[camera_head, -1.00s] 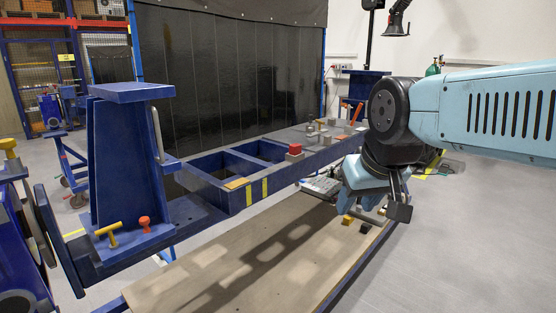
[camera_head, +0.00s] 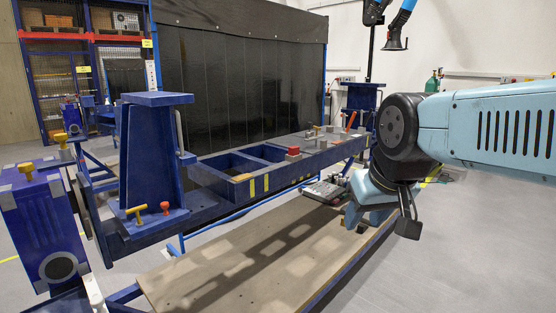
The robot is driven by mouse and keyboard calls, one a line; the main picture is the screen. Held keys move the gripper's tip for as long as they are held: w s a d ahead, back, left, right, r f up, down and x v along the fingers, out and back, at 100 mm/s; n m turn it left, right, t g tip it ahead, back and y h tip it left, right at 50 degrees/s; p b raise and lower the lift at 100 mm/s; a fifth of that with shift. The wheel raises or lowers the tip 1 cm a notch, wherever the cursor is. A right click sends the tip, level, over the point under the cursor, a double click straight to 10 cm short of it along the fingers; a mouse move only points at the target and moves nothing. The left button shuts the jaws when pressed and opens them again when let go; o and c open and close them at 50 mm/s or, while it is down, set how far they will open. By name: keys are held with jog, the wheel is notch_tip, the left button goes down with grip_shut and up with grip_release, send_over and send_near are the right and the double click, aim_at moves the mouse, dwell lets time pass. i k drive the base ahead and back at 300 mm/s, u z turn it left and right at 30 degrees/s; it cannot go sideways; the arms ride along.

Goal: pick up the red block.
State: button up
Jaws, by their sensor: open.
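A blue upright stand (camera_head: 150,155) with yellow and red knobs is on the left. Several grey blocks and an orange-red upright piece (camera_head: 351,121) stand farther along the beam. A wooden board (camera_head: 215,272) lies low in front. Grey floor (camera_head: 460,240) is open at right.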

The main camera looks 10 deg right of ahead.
aim_at(294, 151)
jog(key=z, duration=0.05)
jog(key=i, duration=1.05)
jog(key=z, duration=2.55)
jog(key=i, duration=1.5)
